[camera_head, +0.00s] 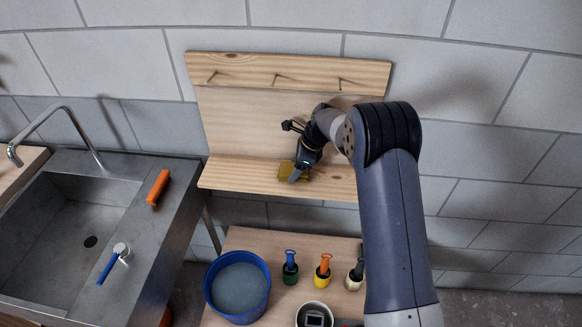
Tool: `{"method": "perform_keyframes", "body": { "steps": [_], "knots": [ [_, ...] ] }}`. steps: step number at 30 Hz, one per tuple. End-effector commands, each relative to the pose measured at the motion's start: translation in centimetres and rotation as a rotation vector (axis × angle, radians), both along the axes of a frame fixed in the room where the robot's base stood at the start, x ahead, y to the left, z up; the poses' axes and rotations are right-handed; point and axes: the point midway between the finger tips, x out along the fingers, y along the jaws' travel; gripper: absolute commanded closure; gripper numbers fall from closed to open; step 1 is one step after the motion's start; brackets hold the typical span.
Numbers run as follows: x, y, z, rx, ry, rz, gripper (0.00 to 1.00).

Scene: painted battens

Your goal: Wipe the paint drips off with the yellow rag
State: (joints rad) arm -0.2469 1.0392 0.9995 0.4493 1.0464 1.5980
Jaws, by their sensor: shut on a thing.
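The yellow rag (285,169) shows as a small olive-yellow patch at my gripper's tips, over the wooden shelf (235,174) on the wall. My gripper (296,174) points down at the shelf and is shut on the rag. The gripper covers part of the rag, and I cannot tell whether the rag presses on the board. No paint drips can be made out at this size; any under the rag or behind my arm are hidden.
Below, a table (250,240) holds a blue bucket (210,288) and pots with coloured handles, including a yellow pot (322,278). At left is a metal sink (60,215) with an orange-handled item (158,187) on its edge.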

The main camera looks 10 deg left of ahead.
Motion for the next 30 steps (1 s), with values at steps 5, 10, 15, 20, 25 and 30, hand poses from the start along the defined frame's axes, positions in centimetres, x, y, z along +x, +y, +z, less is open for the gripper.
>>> {"method": "perform_keyframes", "body": {
  "steps": [5,10,15,20,25,30],
  "knots": [
    [-0.1,-1.6,-0.2,-0.004,0.005,-0.002,0.6],
    [-0.1,-3.0,-0.1,-0.004,0.005,-0.001,0.6],
    [-0.1,-3.5,-0.1,-0.004,0.004,-0.001,0.6],
    [0.0,-4.5,0.0,-0.003,0.003,-0.002,0.6],
    [0.0,-6.0,0.1,-0.003,0.003,-0.002,0.6],
    [0.0,-6.7,0.2,-0.002,0.003,-0.001,0.6]
  ]
}}
